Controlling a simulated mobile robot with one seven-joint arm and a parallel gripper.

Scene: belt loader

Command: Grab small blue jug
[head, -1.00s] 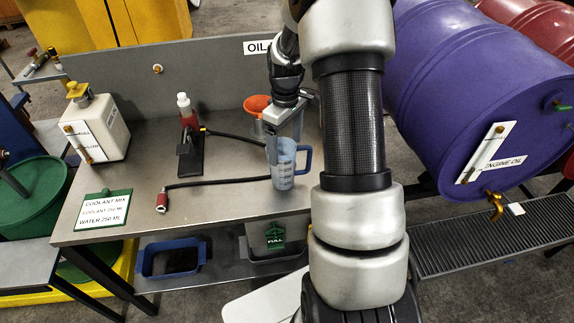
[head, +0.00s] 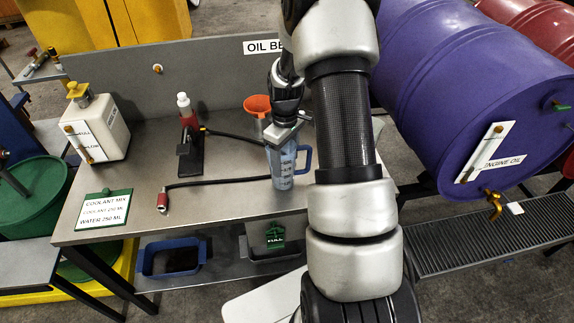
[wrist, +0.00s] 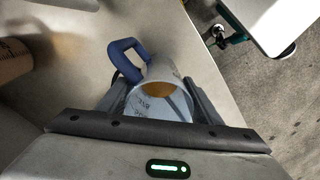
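The small blue jug (head: 283,168) is a translucent, pale blue measuring jug with dark markings and a blue handle. It stands upright near the front edge of the bench. My gripper (head: 287,136) is at its top, pointing down. In the wrist view the jug (wrist: 158,106) sits between the two fingers of my gripper (wrist: 158,82), its handle towards the upper left and something amber inside. The fingers are wide apart, one on each side of the jug. I cannot see a firm grip on it. The fingertips are partly hidden.
An orange funnel (head: 257,103) stands behind the jug. A black hose with a red end (head: 162,203) lies to its left, by a red bottle (head: 187,110). A white container (head: 98,125) and a coolant sign (head: 104,208) are farther left. A purple drum (head: 480,100) is at right.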

